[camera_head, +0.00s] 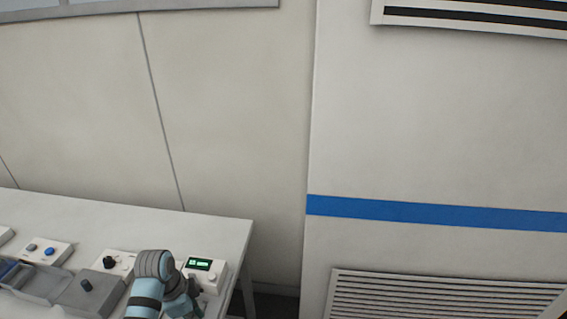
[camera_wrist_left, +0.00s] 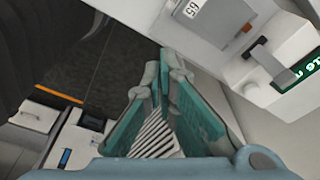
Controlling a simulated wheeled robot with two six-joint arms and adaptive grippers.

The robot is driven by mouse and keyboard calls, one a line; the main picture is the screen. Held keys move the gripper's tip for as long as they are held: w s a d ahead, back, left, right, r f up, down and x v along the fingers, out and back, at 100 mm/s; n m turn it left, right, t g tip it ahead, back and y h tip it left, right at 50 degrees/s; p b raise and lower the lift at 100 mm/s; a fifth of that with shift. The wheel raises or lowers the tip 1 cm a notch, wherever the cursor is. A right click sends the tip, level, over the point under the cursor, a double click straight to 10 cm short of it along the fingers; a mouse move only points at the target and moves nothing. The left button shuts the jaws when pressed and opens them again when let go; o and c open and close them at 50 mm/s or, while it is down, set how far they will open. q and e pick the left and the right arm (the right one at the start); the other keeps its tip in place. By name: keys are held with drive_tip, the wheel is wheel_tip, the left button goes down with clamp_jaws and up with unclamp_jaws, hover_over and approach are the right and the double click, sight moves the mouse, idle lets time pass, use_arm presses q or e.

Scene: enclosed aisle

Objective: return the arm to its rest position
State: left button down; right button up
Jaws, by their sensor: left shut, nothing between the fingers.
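My left arm (camera_head: 150,285) reaches in from the bottom of the head view, over the right end of the white table. In the left wrist view, my left gripper (camera_wrist_left: 161,75) has its teal-padded fingers together at the tips with nothing between them. In the head view the gripper is mostly hidden behind the arm. It is close to a white box with a green display (camera_head: 199,265), which also shows in the left wrist view (camera_wrist_left: 275,85) to the right of the fingers, apart from them. My right gripper is in neither view.
The white table (camera_head: 130,217) holds a box with a black knob (camera_head: 120,263), a box with a blue button (camera_head: 45,252), and a grey open bin (camera_head: 40,282). A wall stands behind. A panel with a blue stripe (camera_head: 430,214) and a vent (camera_head: 440,297) is at the right.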

use_arm(q)
drive_tip(key=s+a+n+t+y, duration=0.25)
drive_tip(key=s+n, duration=0.95)
drive_tip(key=s, duration=1.2)
wheel_tip(320, 180, down, 22)
drive_tip(key=s+a+b, duration=0.1)
drive_tip(key=b, duration=0.2)
drive_tip(key=s+a+f+g+b, duration=0.1)
drive_tip(key=s+f+g+b, duration=0.1)
drive_tip(key=s+f, duration=1.2)
drive_tip(key=shift+f+n+b, duration=0.4)
drive_tip(key=shift+f, duration=0.25)
drive_tip(key=shift+s, duration=0.1)
drive_tip(key=shift+s, duration=0.15)
